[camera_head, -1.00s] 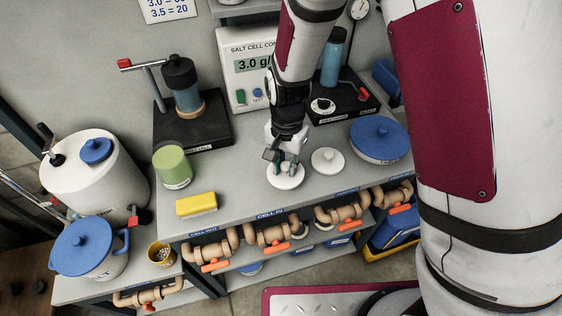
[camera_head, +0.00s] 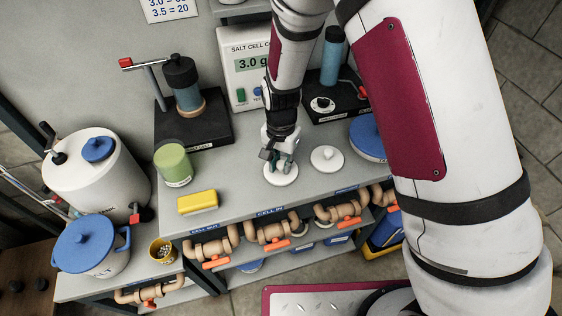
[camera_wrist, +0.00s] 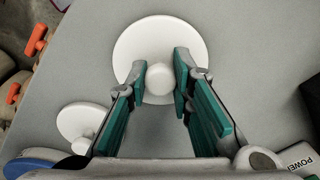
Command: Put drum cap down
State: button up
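The drum cap, a white disc with a round knob (camera_head: 282,177), is at the front part of the grey bench (camera_head: 235,190). In the wrist view the cap (camera_wrist: 160,35) shows face-on, with its knob between the green finger pads. My gripper (camera_head: 280,158) points down from above and is shut on the knob; it also shows in the wrist view (camera_wrist: 160,76). The cap looks level and on or just above the bench; I cannot tell whether its underside touches.
A second white knobbed disc (camera_head: 327,158) lies close to the right, with a blue lid (camera_head: 367,138) beyond it. A yellow block (camera_head: 198,202) and green jar (camera_head: 172,166) stand to the left. Orange-handled valves (camera_head: 272,234) line the front edge. Bare bench lies left of the cap.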

jog(key=o, duration=0.4)
notch_tip(320, 180, up, 11)
notch_tip(320, 180, up, 8)
jog(key=r+n+t, duration=0.1)
send_over(281, 163)
jog(key=s+d, duration=0.1)
jog(key=d, duration=0.3)
jog(key=s+d+r+n+t, duration=0.1)
jog(key=s+d+r, duration=0.3)
jog(key=s, duration=0.2)
jog(key=s+d+r+n+t, duration=0.2)
jog(key=s+d+r, duration=0.3)
jog(key=s, duration=0.1)
jog(key=s+d+r+n+t+b, duration=0.1)
jog(key=s+d+r, duration=0.4)
jog(key=s, duration=0.1)
jog(key=shift+n+t, duration=0.3)
jog(key=shift+n, duration=0.1)
